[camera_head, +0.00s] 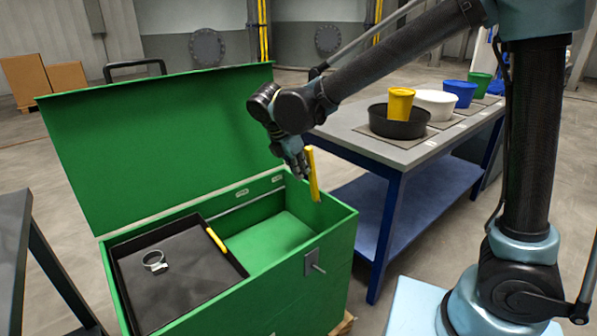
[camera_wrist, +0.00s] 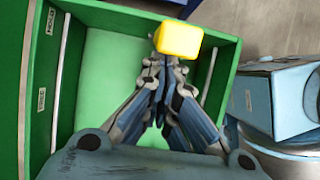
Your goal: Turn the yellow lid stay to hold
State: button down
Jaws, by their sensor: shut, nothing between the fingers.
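The yellow lid stay (camera_head: 313,175) is a short bar standing nearly upright at the right end of the green box (camera_head: 335,245). The box's green lid (camera_head: 165,140) is raised. My gripper (camera_head: 303,172) is shut and empty, just left of the stay in the head view. In the wrist view, the stay's yellow end (camera_wrist: 178,40) lies just beyond my closed fingertips (camera_wrist: 162,75); I cannot tell whether they touch. The stay's lower end is hard to make out. Two small labels (camera_head: 242,192) sit on the inner back wall; one looks like HOLD (camera_wrist: 50,20).
A black tray (camera_head: 190,300) with a metal ring clamp (camera_head: 155,261) and a yellow strip (camera_head: 215,240) fills the box's left part. A grey bracket with a pin (camera_head: 313,262) is on the box's outside. A table (camera_head: 365,145) with tubs stands at the right.

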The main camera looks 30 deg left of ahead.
aim_at(310, 177)
jog(key=shift+w, duration=0.1)
jog(key=shift+g+y, duration=0.3)
jog(key=shift+g, duration=0.4)
jog(key=shift+w+d+r, duration=0.25)
jog(key=shift+w+d, duration=0.05)
jog(key=shift+w, duration=0.3)
jog(key=shift+w+d+r, duration=0.25)
jog(key=shift+w, duration=0.35)
jog(key=shift+w+d+r, duration=0.25)
jog(key=shift+w+d, duration=0.05)
jog(key=shift+w, duration=0.3)
